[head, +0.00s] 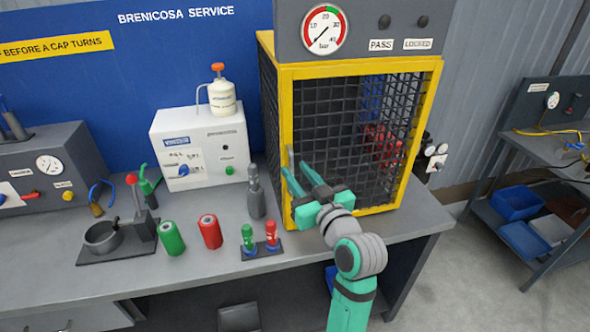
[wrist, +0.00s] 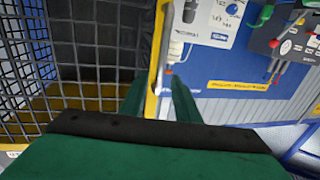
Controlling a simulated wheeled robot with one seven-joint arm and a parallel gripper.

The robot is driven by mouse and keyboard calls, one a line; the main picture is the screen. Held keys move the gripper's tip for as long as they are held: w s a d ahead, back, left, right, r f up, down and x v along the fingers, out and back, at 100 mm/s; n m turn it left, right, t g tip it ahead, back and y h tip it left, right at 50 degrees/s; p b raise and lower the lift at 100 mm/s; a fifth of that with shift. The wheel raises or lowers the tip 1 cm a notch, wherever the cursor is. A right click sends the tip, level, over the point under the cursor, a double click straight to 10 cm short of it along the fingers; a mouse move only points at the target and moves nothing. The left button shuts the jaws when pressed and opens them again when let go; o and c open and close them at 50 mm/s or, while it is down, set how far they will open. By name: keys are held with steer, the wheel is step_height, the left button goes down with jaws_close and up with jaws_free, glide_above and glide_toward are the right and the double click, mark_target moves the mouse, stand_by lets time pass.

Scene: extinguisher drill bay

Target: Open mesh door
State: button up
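The mesh door (head: 330,135) is a dark grid in a yellow frame on the front of a cage on the bench. It looks shut in the head view; a small gap cannot be ruled out. A grey upright handle (head: 290,158) stands by its left edge. My gripper (head: 292,176) reaches to this edge from the front right, low beside the handle. In the wrist view its two green fingers (wrist: 162,88) are apart, with the yellow frame edge (wrist: 153,75) and the pale handle showing between them. Contact with the handle cannot be told.
A pressure gauge (head: 325,29) sits on the grey panel above the cage. A side bench (head: 540,150) is at the right, past open floor.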

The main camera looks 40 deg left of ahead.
steer(key=shift+x, duration=1)
jaws_close()
